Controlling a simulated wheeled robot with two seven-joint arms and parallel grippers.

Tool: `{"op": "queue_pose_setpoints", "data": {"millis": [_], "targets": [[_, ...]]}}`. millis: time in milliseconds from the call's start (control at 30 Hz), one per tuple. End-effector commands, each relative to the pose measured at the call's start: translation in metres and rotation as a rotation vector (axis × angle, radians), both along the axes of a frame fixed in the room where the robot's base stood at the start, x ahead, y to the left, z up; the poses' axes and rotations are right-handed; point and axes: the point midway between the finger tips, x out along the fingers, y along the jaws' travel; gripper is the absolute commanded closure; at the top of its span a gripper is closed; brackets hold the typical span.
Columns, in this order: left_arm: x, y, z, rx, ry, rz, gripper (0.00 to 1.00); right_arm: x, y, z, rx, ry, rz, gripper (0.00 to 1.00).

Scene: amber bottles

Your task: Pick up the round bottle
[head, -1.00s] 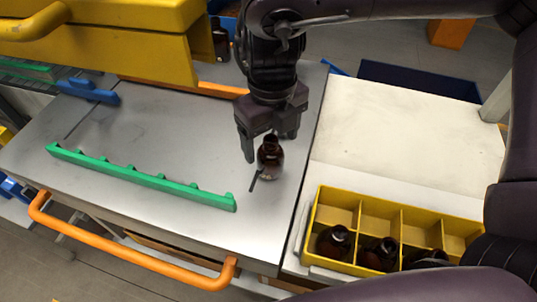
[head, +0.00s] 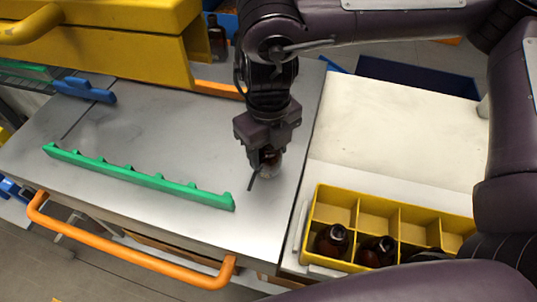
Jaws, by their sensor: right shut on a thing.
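The round bottle (head: 269,169) is small and dark amber, with a paler lower part, and stands upright on the grey metal table (head: 222,158). My right gripper (head: 262,166) comes down over it from above and is shut on it. The fingers hide most of the bottle's neck and upper body. My left gripper is not in view.
A green notched rack (head: 140,180) lies to the left on the table. A yellow divided crate (head: 375,208) with amber bottles (head: 332,240) stands at the lower right. A yellow structure (head: 110,45) overhangs the upper left. The white surface (head: 395,130) is clear.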

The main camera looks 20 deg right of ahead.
Motion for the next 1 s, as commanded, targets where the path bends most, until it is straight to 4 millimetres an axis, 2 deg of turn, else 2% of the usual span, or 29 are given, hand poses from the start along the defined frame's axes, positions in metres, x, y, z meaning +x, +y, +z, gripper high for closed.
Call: {"op": "queue_pose_setpoints", "data": {"millis": [367, 667, 733, 1000], "targets": [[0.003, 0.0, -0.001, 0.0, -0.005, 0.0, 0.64, 0.001, 0.0, 0.006, 0.0, -0.002, 0.0, 0.75], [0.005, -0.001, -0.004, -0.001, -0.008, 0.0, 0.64, 0.002, 0.0, 0.038, 0.0, -0.007, 0.0, 0.75], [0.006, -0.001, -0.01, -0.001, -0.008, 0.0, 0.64, -0.013, 0.01, 0.033, -0.001, 0.0, 0.008, 0.75], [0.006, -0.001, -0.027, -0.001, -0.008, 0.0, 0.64, -0.066, 0.045, 0.032, -0.002, -0.002, 0.01, 0.75]]}}
